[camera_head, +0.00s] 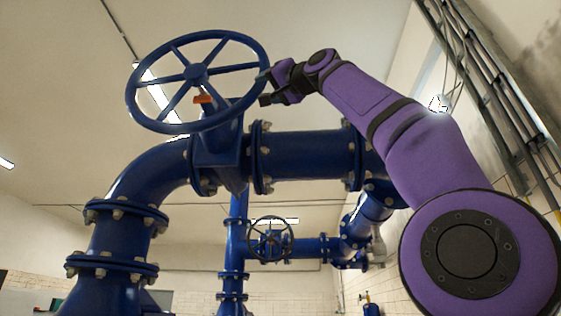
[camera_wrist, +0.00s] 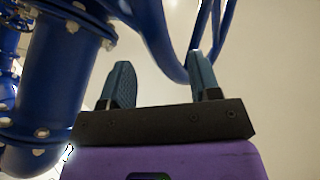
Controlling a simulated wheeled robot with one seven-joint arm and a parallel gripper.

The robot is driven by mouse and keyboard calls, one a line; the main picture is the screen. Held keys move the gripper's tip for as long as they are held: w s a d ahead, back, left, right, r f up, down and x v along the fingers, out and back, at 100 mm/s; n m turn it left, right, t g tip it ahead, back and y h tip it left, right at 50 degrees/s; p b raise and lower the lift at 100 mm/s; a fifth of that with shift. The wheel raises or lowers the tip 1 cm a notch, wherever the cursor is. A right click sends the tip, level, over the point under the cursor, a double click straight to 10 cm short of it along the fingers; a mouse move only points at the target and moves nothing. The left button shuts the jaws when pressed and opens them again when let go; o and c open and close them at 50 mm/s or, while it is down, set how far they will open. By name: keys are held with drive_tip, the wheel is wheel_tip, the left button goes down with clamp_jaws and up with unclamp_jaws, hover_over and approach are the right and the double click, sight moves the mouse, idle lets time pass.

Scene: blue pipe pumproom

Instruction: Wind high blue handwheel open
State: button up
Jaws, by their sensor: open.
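The high blue handwheel (camera_head: 197,72) is a large spoked ring on top of the valve at the upper left of the head view. My gripper (camera_head: 265,88) is at the right side of its rim, with its fingers pointing left toward it. In the wrist view, the two fingers of my gripper (camera_wrist: 160,82) are apart, and the blue rim (camera_wrist: 172,62) passes near the right finger. I cannot tell whether the rim lies between the fingers or touches one. An orange-red piece (camera_head: 203,99) shows below the hub.
The valve body (camera_head: 218,150) sits on a thick blue flanged pipe (camera_head: 310,155) below my gripper. A smaller handwheel (camera_head: 270,238) is lower and farther back. Conduits (camera_head: 490,80) run along the right wall. Open air surrounds the upper side of the wheel.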

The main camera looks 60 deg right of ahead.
drive_tip(key=shift+v, duration=2.1)
